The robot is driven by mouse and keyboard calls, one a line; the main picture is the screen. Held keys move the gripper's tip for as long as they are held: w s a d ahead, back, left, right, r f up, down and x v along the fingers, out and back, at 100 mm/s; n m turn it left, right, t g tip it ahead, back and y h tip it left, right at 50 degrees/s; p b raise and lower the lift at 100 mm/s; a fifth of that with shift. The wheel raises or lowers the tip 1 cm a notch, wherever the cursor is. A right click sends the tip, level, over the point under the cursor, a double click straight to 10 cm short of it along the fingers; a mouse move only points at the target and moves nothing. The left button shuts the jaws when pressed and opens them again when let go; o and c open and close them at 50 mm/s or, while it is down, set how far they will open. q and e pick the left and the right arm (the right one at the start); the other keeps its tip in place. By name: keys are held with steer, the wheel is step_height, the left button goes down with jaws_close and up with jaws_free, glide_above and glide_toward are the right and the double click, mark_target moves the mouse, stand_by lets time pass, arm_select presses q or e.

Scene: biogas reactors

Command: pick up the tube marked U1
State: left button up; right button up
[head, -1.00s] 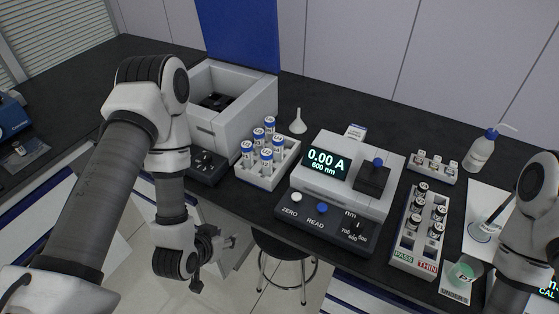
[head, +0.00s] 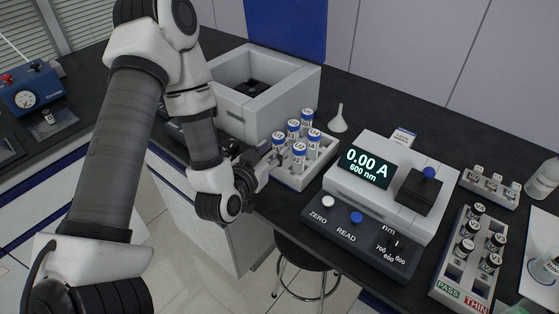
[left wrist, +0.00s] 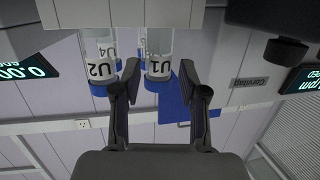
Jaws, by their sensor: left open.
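The tube marked U1 (left wrist: 159,68) is a clear tube with a blue cap and a black label, seen in the left wrist view, where the picture is upside down. My left gripper (left wrist: 160,76) is open, with one finger on each side of U1 and gaps showing. In the head view my left gripper (head: 266,160) is at the near left edge of the white tube rack (head: 318,171), by the blue-capped tube (head: 278,139) at its near left corner. That tube is partly hidden and its label is hard to read there. My right gripper is out of view.
A tube marked U2 (left wrist: 100,68) stands close beside U1, with U4 (left wrist: 112,50) behind. A white open-lidded instrument (head: 262,95) stands behind the rack. A photometer (head: 388,190) reading 0.00 A stands to its right, and a funnel (head: 339,120) behind it.

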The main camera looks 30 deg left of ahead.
mark_target(276, 147)
arm_select(q)
steer(key=p+x, duration=0.2)
steer(key=x, duration=0.1)
steer(key=shift+d+r, duration=0.1)
steer(key=shift+r, duration=0.1)
steer(key=shift+w+f, duration=0.1)
steer(key=shift+w, duration=0.25)
steer(key=shift+f, duration=0.1)
steer(key=c, duration=0.4)
jaws_close()
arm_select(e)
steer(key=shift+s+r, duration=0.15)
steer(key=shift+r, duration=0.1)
